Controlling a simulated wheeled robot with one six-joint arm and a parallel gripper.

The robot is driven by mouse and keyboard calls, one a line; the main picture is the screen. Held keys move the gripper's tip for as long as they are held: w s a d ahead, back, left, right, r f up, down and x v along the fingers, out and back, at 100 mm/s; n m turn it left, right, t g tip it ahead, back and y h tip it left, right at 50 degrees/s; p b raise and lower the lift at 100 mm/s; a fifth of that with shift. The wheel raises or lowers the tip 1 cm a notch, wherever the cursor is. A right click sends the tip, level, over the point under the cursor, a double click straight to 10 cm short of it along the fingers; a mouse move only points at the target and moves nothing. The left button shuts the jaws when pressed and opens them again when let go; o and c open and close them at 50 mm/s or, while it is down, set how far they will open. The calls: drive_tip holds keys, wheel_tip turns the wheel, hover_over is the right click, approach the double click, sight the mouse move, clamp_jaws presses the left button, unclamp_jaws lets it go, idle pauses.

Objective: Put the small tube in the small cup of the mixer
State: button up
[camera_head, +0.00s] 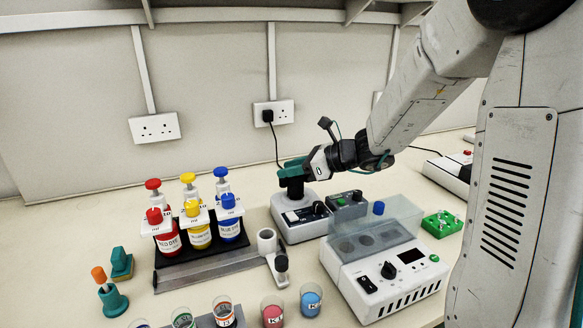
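The mixer (300,222) is a low white unit with a dark front panel and knob, standing mid-bench. Its dark cup head (295,188) rises from the top, and the cup opening is hidden. My gripper (290,170), with teal fingers at the end of the arm, is right above the head. It looks very close to it; I cannot tell if they touch. The finger gap is too small to make out, so I cannot see whether it holds the small tube. I cannot pick out the small tube for certain anywhere.
A white block unit (390,275) with a clear lid stands right of the mixer, and a green rack (441,224) beyond it. Red, yellow and blue dye bottles (199,235) stand left. A pipette stand (273,255) and several cups (272,312) are in front.

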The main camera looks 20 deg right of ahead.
drive_tip(key=v, duration=0.7)
drive_tip(key=shift+s+d+r, duration=0.2)
drive_tip(key=shift+d, duration=0.1)
drive_tip(key=shift+a, duration=0.1)
